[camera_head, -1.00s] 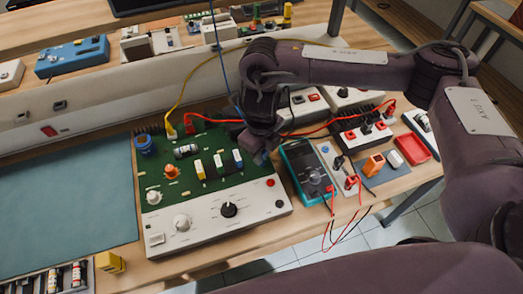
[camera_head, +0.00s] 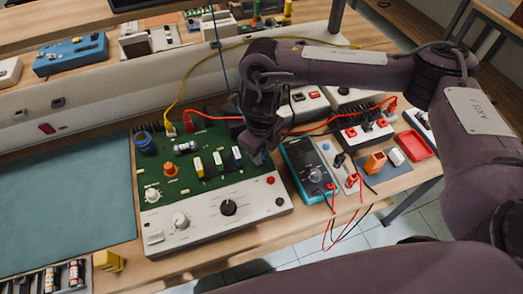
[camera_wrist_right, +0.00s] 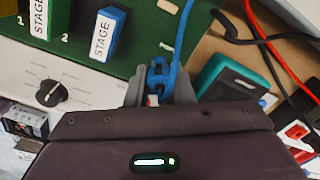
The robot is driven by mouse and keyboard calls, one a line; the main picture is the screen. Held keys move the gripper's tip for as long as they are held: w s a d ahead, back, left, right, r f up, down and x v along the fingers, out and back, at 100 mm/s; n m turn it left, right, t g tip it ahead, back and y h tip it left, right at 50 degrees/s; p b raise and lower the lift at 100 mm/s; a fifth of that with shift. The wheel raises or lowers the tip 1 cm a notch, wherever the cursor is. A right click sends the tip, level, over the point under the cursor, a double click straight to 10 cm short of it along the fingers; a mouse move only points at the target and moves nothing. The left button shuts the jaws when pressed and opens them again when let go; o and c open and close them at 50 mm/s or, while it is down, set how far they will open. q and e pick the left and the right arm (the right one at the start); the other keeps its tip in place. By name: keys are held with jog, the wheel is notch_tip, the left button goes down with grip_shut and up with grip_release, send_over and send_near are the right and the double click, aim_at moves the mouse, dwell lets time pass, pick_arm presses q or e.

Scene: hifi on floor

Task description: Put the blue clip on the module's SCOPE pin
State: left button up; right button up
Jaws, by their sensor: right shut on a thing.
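The module (camera_head: 205,218) has a green board and a white front panel, and stands on the bench. My right gripper (camera_head: 258,156) is at the board's right edge, pointing down. In the right wrist view the right gripper (camera_wrist_right: 157,90) is shut on the blue clip (camera_wrist_right: 158,74), whose blue wire runs up and away. The clip is over or beside the board's edge; I cannot tell its height. A small pale mark (camera_wrist_right: 166,47) shows on the board near the clip. I cannot read a SCOPE label. The clip is hidden in the head view. My left gripper is out of view.
A teal meter (camera_head: 307,170) stands close to the right of the gripper. Red leads (camera_head: 310,131) and a yellow lead (camera_head: 182,92) cross behind the module. Upright stage blocks (camera_wrist_right: 108,34) stand on the board. A blue-grey mat (camera_head: 65,190) leaves free room at left.

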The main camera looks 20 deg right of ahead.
jog(key=o, duration=0.9)
jog(key=shift+r+p, duration=0.4)
jog(key=shift+r, duration=3.55)
